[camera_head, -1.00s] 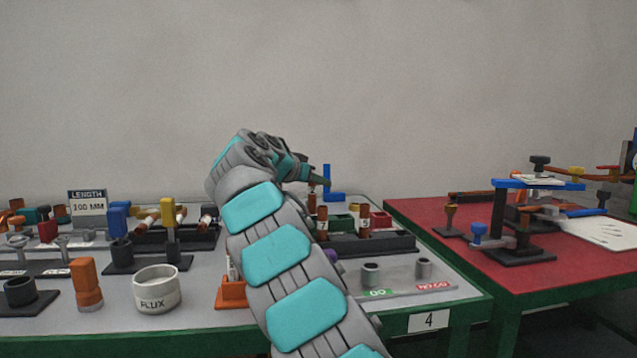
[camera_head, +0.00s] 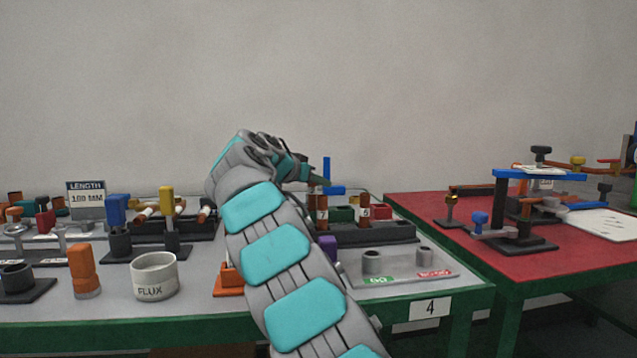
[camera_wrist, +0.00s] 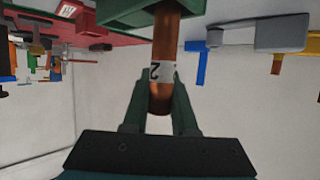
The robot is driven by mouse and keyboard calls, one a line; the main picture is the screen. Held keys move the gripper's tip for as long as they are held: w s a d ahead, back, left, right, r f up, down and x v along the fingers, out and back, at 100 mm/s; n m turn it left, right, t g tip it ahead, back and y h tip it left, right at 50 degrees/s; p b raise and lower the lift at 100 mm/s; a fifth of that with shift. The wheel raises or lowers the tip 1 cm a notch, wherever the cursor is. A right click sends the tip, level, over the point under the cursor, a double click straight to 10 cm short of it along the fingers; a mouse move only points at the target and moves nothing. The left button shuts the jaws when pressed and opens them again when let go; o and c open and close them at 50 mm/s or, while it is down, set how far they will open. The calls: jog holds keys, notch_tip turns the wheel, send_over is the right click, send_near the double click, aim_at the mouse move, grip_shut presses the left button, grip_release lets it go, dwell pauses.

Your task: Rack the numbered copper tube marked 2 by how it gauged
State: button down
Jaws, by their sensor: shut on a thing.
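The copper tube marked 2 (camera_wrist: 166,42) is in the wrist view, with a white label and an upside-down 2. My gripper (camera_wrist: 160,88) is shut on it near its label, with one green finger on each side. The tube's far end reaches a green block (camera_wrist: 118,14); I cannot tell how far it goes in. In the head view my gripper (camera_head: 318,181) is above the green block (camera_head: 341,214), and I cannot clearly make out the held tube there. A red block (camera_head: 381,212) stands right of the green one.
A black rack (camera_head: 400,232) holds labelled copper tubes in front of the blocks. A gauge plate (camera_head: 405,270) with green and red labels lies at the front right. A blue upright (camera_head: 327,170) stands behind. A flux pot (camera_head: 154,277) and an orange-handled tool (camera_head: 84,270) stand left.

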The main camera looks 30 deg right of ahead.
jog(key=shift+f+b, duration=0.75)
jog(key=shift+f, duration=0.1)
jog(key=c, duration=0.6)
grip_release()
